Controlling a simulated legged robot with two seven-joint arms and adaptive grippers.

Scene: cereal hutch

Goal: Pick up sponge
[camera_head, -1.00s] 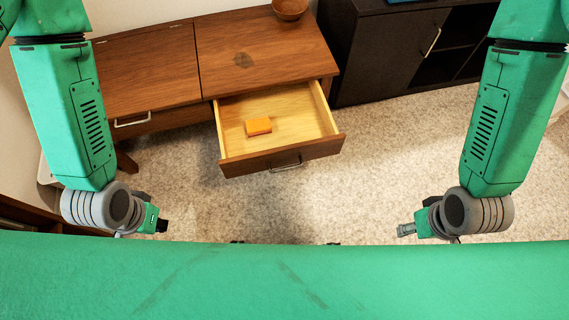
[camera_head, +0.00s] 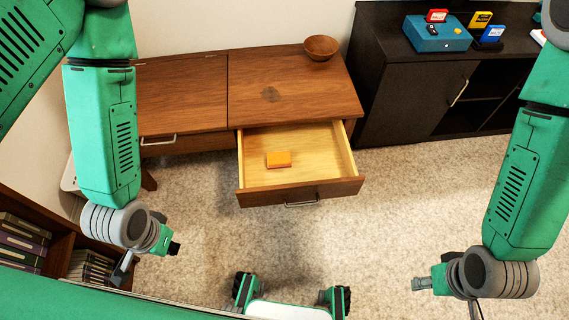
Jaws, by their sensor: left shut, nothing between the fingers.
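The orange sponge (camera_head: 279,159) lies in the open drawer (camera_head: 300,192) of the wooden desk, toward the left of the drawer floor. My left gripper (camera_head: 174,248) is shut and empty, below and to the left of the drawer and well apart from the sponge. My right gripper (camera_head: 416,284) is at the lower right, far from the drawer. It is small and seen side-on, so its fingers cannot be read.
The desk (camera_head: 290,90) bears a wooden bowl (camera_head: 321,47). A dark cabinet (camera_head: 415,100) at right bears a blue box (camera_head: 437,35) with coloured cartridges nearby. A bookshelf (camera_head: 62,235) stands at lower left, close to my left arm. The carpet before the drawer is clear.

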